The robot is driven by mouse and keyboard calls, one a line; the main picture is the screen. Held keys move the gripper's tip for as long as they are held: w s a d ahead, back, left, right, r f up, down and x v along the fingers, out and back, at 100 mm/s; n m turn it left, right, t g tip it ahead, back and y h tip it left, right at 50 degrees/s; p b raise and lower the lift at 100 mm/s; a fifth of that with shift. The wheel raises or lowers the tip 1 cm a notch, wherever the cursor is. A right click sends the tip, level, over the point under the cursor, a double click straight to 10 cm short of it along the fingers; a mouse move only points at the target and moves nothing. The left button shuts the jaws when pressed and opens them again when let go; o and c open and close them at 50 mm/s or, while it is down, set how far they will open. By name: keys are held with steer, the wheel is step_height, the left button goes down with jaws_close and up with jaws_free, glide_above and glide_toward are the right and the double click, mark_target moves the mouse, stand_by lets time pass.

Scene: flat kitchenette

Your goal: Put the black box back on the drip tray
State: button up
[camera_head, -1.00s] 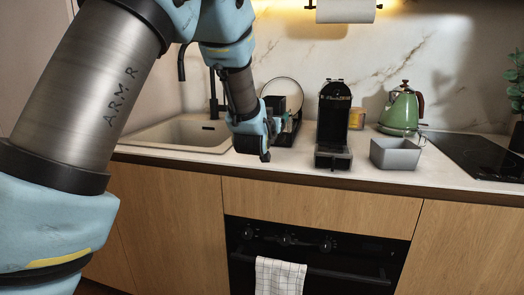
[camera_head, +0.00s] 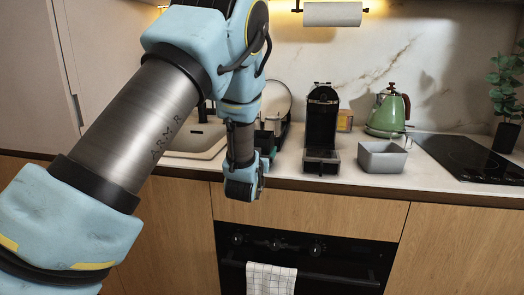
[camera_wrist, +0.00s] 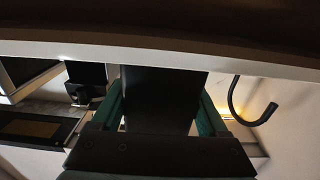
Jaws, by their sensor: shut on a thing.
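My gripper (camera_head: 243,190) hangs just in front of the counter's front edge, left of the coffee machine. In the wrist view its teal fingers are shut on a black box (camera_wrist: 160,98), seen as a dark flat-sided block between them. The black coffee machine (camera_head: 322,115) stands upright on the counter, to the right of and behind my gripper. Its drip tray (camera_head: 321,161) juts forward at its foot and looks bare on top.
A grey open bin (camera_head: 383,157) stands right of the drip tray. The sink (camera_head: 190,141) and a dish rack lie left. A towel (camera_head: 271,279) hangs on the oven handle.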

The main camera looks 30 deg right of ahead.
steer(key=shift+f, duration=0.1)
steer(key=o, duration=1.4)
steer(key=shift+r, duration=0.2)
steer(key=b+v, duration=0.3)
steer(key=v, duration=0.9)
